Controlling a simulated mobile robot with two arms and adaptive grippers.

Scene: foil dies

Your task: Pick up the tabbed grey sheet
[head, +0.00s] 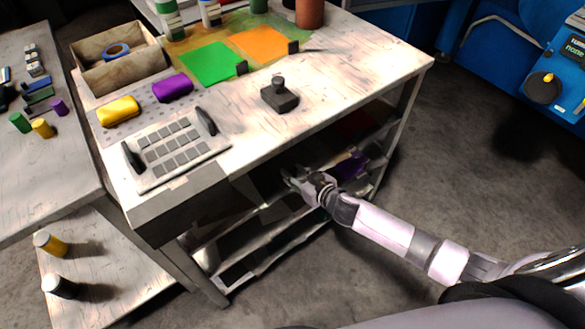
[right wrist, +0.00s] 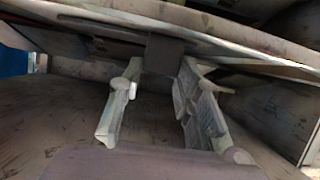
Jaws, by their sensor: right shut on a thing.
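My right gripper (head: 292,179) reaches into the open shelving under the worktable. In the right wrist view its fingers (right wrist: 155,85) stand on either side of a dark grey tab (right wrist: 164,55), and the gripper is shut on it. The tab lies at the edge of a thin, flat layer under a shelf board. The grey sheet itself is mostly hidden, and I cannot make out its outline in the head view. My left gripper is not in view.
The worktable (head: 345,75) has green (head: 210,62) and orange (head: 262,43) sheets with dark tabs on top. A purple sheet (head: 350,166) lies on the shelf right of my gripper. Shelf boards and posts closely surround the hand. Open floor (head: 460,170) lies to the right.

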